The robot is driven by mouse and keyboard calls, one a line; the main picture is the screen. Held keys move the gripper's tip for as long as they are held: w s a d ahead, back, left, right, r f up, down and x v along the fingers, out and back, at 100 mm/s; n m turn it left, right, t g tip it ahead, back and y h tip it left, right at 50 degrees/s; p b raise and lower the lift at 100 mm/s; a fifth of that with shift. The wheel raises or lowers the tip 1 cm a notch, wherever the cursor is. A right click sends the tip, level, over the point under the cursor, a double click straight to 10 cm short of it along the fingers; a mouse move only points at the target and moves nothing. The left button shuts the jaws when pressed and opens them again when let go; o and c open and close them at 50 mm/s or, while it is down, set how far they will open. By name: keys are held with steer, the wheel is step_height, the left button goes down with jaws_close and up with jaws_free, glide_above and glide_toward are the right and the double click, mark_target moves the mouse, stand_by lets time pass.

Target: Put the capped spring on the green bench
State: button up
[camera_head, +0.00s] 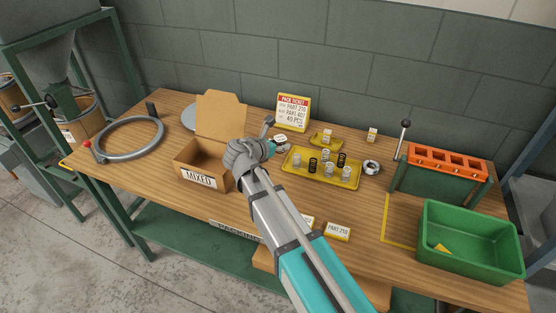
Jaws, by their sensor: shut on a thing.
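The bench (200,108) has a wooden top on a green frame with a green shelf below. A yellow tray (345,183) on it holds several small upright springs, some black and some silver. I cannot tell which spring is the capped one. My gripper (264,148) is over the bench, between the open carton and the yellow tray.
An open carton (197,181) marked MIXED stands left of my wrist. A grey ring (128,155) lies farther left. A green bin (480,262) and an orange-topped rack (447,163) stand at the right. A lever (402,137) rises beside the rack. A ticket sign (292,112) stands at the back.

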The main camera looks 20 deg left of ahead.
steer(key=b, duration=0.4)
glide_above(277, 161)
steer(key=shift+s+d+f, duration=0.1)
steer(key=shift+s+f, duration=0.1)
steer(key=shift+f, duration=1.05)
steer(key=shift+s+d+f, duration=0.1)
steer(key=shift+s+f, duration=0.1)
steer(key=shift+f, duration=1.05)
steer(key=shift+f, duration=0.1)
steer(key=shift+w+a+f+b, duration=0.25)
steer(key=shift+w+f+b, duration=0.25)
steer(key=shift+b, duration=0.3)
steer(key=shift+s+f+b, duration=0.15)
steer(key=shift+f+b, duration=1.2)
steer(key=shift+f, duration=0.1)
steer(key=shift+f, duration=0.1)
steer(key=o, duration=1)
